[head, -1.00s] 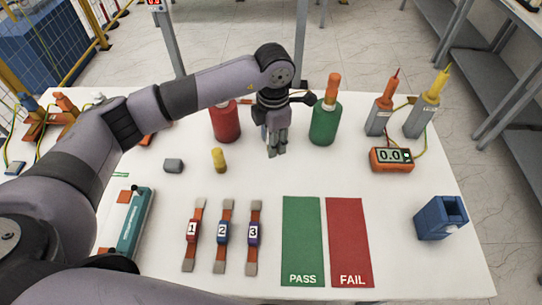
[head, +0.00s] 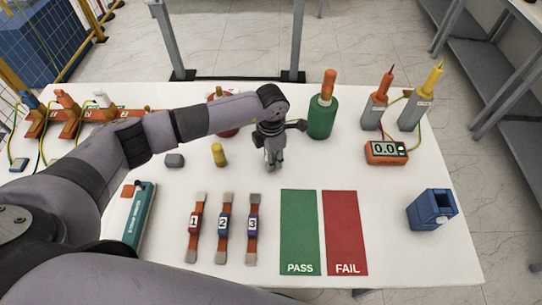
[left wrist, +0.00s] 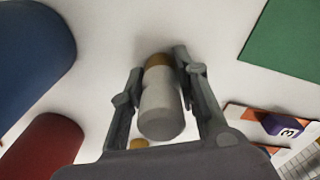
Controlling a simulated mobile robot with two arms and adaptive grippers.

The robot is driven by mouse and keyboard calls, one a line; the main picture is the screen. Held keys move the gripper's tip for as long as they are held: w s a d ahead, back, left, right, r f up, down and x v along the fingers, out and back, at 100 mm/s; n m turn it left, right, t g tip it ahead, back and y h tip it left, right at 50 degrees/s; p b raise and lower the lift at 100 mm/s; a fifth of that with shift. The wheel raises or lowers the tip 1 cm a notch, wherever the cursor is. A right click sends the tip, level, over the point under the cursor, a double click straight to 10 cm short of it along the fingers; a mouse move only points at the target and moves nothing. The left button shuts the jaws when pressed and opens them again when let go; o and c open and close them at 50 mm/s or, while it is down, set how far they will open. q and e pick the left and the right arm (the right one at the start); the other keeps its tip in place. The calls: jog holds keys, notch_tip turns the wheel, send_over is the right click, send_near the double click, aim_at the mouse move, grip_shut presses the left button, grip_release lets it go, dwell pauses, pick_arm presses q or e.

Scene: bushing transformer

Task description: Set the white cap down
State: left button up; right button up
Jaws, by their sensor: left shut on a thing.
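My left gripper (head: 273,168) is low over the white table, right of the small yellow cap (head: 219,154) and in front of the green cylinder (head: 321,116). In the left wrist view the left gripper (left wrist: 163,88) has its two fingers around the white cap (left wrist: 160,108), a pale grey-white cylinder with a tan end pointing away from the camera. In the head view the cap is mostly hidden by the fingers. I cannot tell whether it touches the table. My right gripper is not in view.
Green PASS mat (head: 300,225) and red FAIL mat (head: 345,225) lie in front. Numbered strips (head: 223,228) lie left of them. A red cylinder (left wrist: 45,147) and blue cylinder (left wrist: 32,45) stand nearby. A meter (head: 386,151) and blue box (head: 430,208) are right.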

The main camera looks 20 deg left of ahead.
pick_arm(q)
jog(key=shift+f, duration=0.2)
jog(key=o, duration=1.2)
jog(key=shift+c, duration=0.2)
jog(key=shift+r, duration=0.1)
jog(key=shift+r, duration=0.4)
notch_tip(320, 180, up, 11)
jog(key=b, duration=0.3)
jog(key=shift+f, duration=0.2)
jog(key=shift+r, duration=0.45)
